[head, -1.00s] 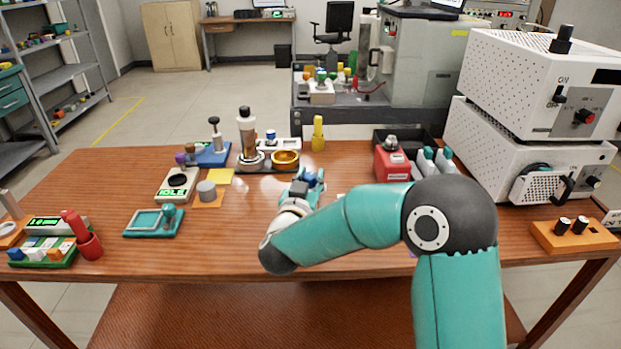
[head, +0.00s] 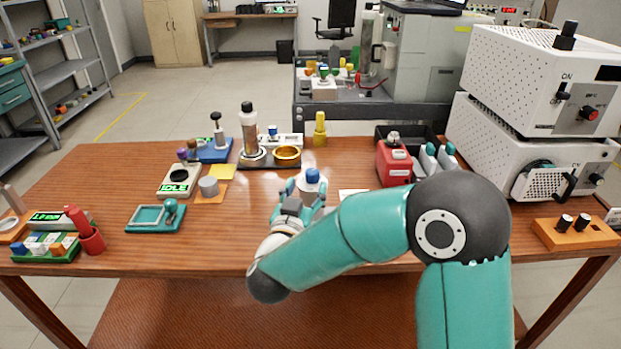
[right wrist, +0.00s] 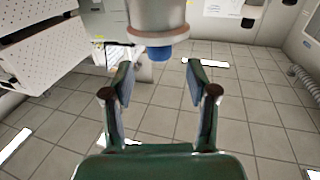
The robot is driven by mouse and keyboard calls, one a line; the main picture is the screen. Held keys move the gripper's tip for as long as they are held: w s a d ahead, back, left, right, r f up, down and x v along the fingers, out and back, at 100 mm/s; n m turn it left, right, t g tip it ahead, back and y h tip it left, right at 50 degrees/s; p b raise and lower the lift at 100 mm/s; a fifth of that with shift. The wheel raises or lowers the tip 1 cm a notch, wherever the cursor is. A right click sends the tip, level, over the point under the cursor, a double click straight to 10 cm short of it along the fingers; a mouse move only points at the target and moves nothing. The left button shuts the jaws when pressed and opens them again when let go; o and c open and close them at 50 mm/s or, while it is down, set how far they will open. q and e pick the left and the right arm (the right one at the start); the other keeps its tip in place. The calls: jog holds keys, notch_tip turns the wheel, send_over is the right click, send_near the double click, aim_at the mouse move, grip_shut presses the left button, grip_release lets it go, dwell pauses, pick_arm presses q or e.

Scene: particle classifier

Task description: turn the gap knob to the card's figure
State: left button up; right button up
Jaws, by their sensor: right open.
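A pale, upright cylinder (head: 313,188) with a blue knob (head: 312,175) on top stands at the table's middle, partly hidden by my right gripper (head: 304,190). I cannot read a gap scale on it. In the right wrist view the cylinder (right wrist: 162,15) hangs from the top edge with a copper-coloured ring, and the blue knob (right wrist: 159,53) points down. My right gripper (right wrist: 160,82) is open and empty there, the knob lying ahead of and between its fingertips, apart from both. A white card (head: 353,195) lies right of the gripper; its figure is unreadable. My left gripper is out of view.
A red box (head: 393,167) and teal-capped bottles stand to the right. A green-lit meter (head: 178,183) is at left. White ovens (head: 535,130) bound the right.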

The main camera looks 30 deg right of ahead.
jog(key=v, duration=0.5)
jog(key=shift+s+a, duration=0.25)
jog(key=shift+s, duration=0.05)
